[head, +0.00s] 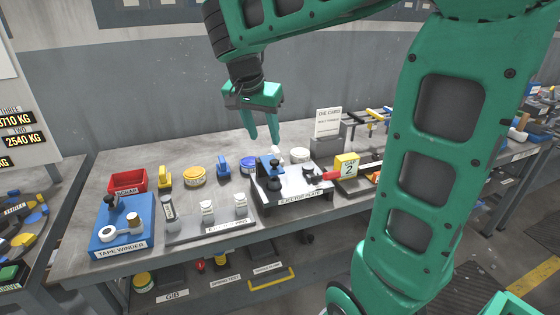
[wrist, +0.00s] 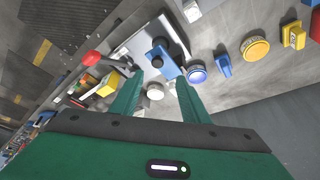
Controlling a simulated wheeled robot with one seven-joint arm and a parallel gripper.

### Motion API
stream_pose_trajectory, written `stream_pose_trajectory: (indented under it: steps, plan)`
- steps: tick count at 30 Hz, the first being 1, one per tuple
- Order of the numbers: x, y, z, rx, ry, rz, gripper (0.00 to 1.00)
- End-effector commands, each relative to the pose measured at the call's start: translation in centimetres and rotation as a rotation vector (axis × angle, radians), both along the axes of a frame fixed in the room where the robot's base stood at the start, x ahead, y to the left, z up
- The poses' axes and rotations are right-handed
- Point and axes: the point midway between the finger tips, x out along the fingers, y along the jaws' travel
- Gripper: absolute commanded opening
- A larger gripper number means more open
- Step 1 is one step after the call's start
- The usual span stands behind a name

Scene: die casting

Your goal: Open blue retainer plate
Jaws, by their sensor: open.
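The blue retainer plate (head: 270,163) sits on the ejector plate station (head: 291,196), a pale plate with a black front, with a dark round knob beside it. In the wrist view the blue plate (wrist: 165,64) lies across the pale station with a black knob on it. My gripper (head: 263,138) is open and empty, above and behind the station in the head view. In the wrist view its two green fingers (wrist: 155,88) spread apart, with the blue plate ahead between them. I see no contact with the plate.
A red-handled lever (head: 325,175) and a yellow block marked 2 (head: 346,164) stand right of the plate. A blue tape winder (head: 122,228), red scrap bin (head: 127,182) and several round tins stand left. A die card sign (head: 328,123) stands behind.

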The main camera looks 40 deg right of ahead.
Motion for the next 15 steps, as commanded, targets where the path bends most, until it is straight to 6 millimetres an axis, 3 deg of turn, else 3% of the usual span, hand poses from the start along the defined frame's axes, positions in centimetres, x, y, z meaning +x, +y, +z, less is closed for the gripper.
stream_pose_trajectory:
  steps: [5,15]
  plan:
    - [0.1,-1.5,-1.8,0.000,0.004,-0.015,0.42]
    - [1.0,-4.1,-7.3,0.001,0.004,-0.024,0.42]
